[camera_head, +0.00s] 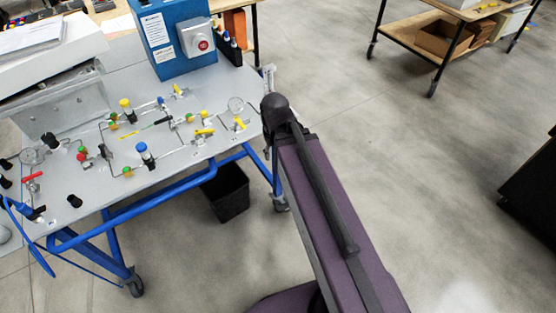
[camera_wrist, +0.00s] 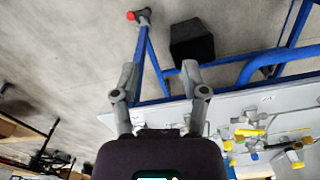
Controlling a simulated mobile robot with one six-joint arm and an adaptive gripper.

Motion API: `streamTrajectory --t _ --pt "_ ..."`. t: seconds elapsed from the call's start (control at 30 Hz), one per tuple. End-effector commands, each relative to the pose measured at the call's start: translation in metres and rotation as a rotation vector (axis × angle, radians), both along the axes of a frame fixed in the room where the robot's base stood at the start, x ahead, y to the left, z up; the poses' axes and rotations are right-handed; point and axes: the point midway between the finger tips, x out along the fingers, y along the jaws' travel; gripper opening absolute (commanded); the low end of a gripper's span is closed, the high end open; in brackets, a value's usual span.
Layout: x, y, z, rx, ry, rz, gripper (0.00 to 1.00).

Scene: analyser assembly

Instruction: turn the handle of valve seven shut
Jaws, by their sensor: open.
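The panel (camera_head: 70,190) carries several small valves on thin pipes. Yellow handles show at the back (camera_head: 178,90), near the middle right (camera_head: 203,131) and by the right edge (camera_head: 240,123). A red handle (camera_head: 33,176) is at the left. No number is legible, so I cannot tell which is valve seven. My gripper (camera_wrist: 158,78) is open and empty, its two fingers apart. It is near the panel's right edge, mostly hidden behind my arm in the head view. In the wrist view, yellow handles (camera_wrist: 250,132) lie to the right of the fingers, apart from them.
A blue box (camera_head: 175,40) with a red button (camera_head: 203,45) stands at the panel's back. A black bin (camera_head: 226,190) sits below the blue frame (camera_head: 150,205). A shelf cart (camera_head: 430,40) is at the back right. Floor between is clear.

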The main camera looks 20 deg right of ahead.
Motion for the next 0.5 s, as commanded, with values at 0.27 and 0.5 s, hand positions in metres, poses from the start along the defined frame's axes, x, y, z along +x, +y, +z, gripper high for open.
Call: streamTrajectory --t 0.27,0.5 --pt "-0.0070 -0.0027 -0.0051 0.000 0.000 -0.063 0.57" --pt "-0.0069 -0.0030 -0.0049 0.000 0.000 -0.066 0.57"
